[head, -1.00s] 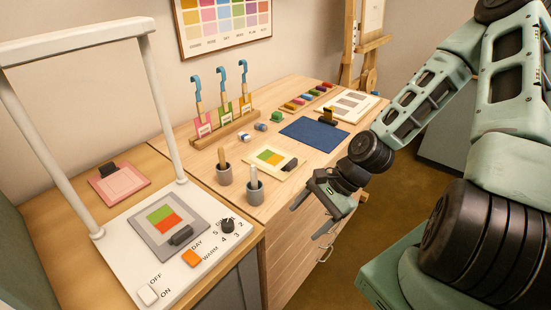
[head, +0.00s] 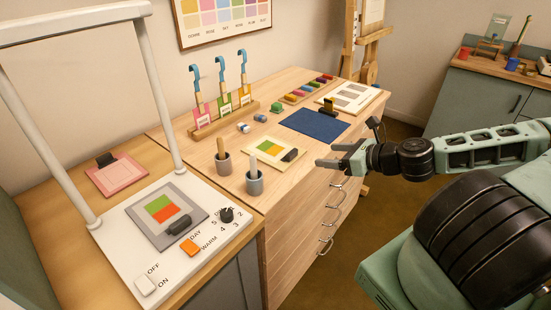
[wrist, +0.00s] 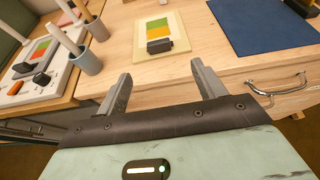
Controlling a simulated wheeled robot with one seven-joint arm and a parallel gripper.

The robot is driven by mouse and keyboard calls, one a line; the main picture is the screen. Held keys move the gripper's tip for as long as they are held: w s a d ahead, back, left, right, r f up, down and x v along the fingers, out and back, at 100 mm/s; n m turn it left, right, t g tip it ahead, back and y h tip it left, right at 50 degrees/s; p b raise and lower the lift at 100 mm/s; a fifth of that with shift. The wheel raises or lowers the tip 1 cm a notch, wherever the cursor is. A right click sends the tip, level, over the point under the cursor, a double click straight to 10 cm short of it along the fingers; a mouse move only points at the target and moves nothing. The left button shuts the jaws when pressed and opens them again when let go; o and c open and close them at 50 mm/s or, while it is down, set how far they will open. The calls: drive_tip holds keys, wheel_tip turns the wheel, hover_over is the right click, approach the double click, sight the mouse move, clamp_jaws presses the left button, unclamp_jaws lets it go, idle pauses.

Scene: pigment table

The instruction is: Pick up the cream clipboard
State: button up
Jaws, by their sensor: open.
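The cream clipboard (head: 262,152) lies flat on the wooden table near its front edge, with green and orange patches on it and a dark clip at its right end. In the wrist view the cream clipboard (wrist: 148,38) lies ahead of the fingers, its dark clip facing me. My gripper (head: 326,155) is open and empty, just off the table's front edge to the right of the clipboard. In the wrist view my gripper's fingers (wrist: 162,84) are spread wide, with nothing between them.
Two grey cups (head: 255,183) with sticks stand left of the clipboard. A dark blue mat (head: 314,125) lies beyond it. A white light stand (head: 135,270) with a grey clipboard (head: 140,224) is at left. Drawer handles (head: 335,195) stick out from the front.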

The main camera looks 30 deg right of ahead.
sight(293, 152)
drive_tip(key=b+x, duration=0.1)
drive_tip(key=x, duration=0.7)
drive_tip(key=shift+a, duration=0.15)
drive_tip(key=x, duration=0.3)
drive_tip(key=p+x, duration=0.1)
drive_tip(key=x, duration=0.1)
drive_tip(key=shift+w+a+r, duration=0.1)
drive_tip(key=shift+r, duration=0.15)
drive_tip(key=shift+w+a+f, duration=0.1)
drive_tip(key=shift+w+f, duration=0.2)
drive_tip(key=shift+w, duration=0.15)
drive_tip(key=c, duration=1.1)
